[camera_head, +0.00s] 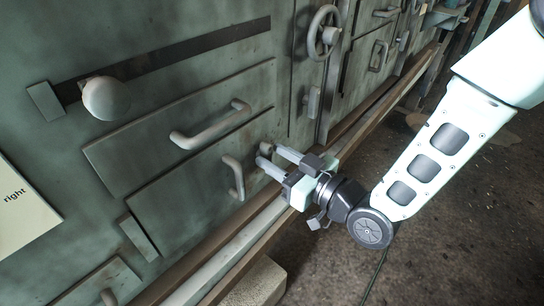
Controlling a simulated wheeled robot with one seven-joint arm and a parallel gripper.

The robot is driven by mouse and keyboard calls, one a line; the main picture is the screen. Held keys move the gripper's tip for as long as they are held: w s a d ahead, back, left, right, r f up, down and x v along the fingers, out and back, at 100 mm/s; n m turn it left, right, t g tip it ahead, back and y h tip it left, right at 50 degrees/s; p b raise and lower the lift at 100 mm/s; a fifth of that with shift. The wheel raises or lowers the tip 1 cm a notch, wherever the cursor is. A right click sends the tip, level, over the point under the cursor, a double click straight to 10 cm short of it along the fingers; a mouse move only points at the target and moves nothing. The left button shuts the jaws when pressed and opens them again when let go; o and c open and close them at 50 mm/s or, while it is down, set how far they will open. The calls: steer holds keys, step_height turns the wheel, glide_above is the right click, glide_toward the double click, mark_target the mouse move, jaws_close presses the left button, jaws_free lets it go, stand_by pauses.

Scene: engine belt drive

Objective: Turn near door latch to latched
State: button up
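The machine front is a dark green metal cabinet (60,60) with several panels and handles. A curved grey handle (235,178) stands upright on the lower panel, just left of my gripper. It may be the near door latch, but no label shows which part that is. My gripper (263,155) points left at the panel, with its two grey fingers apart. The fingertips are close to the panel, right of the curved handle. A small rounded grey part shows by the upper fingertip; I cannot tell whether it is a latch knob or touches the finger.
A long bar handle (210,125) sits above. A round knob (106,98) on a dark slot is at upper left, and a handwheel (323,32) is at the top. A ledge (235,235) runs below the panels. The floor (440,240) at right is clear.

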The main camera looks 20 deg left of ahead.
steer(key=shift+x, duration=0.75)
jaws_close()
